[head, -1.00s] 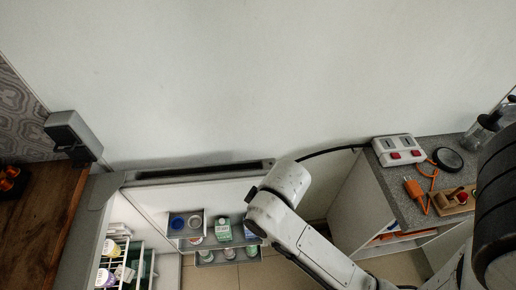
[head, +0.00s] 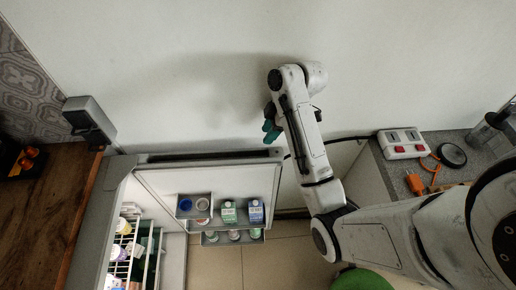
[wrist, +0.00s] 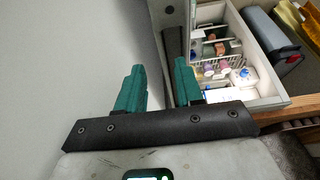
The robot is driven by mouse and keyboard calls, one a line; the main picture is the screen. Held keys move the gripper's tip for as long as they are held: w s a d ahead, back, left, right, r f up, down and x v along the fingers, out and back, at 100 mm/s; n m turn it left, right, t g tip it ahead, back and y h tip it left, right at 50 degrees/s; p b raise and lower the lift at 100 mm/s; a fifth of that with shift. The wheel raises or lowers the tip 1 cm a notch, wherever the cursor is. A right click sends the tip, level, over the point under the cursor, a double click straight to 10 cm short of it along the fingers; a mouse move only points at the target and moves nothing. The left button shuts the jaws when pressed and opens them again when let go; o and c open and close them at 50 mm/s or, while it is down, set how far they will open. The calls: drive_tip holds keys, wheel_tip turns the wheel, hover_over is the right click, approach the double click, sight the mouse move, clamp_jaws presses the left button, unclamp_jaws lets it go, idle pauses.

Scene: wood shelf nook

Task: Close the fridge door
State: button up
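The fridge door (head: 165,182) stands wide open in the head view. It reaches from the fridge (head: 117,185) at left toward the middle, with its shelves facing the front. In the wrist view the door's edge (wrist: 173,38) shows just beyond the fingers. My gripper (head: 270,130) is on the wall side of the door near its free end; contact cannot be told. In the wrist view my gripper (wrist: 158,85) has its two teal fingers apart with nothing between them.
The pale wall (head: 200,60) runs close behind the door. Bottles and cartons (head: 229,212) sit in the door shelves. A wooden counter (head: 40,210) is at left. A grey counter (head: 440,172) with a power strip (head: 402,144) is at right. Tiled floor (head: 225,262) lies in front.

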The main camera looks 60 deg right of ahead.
sight(258, 149)
drive_tip(key=x, duration=0.9)
drive_tip(key=shift+p, duration=0.35)
clamp_jaws()
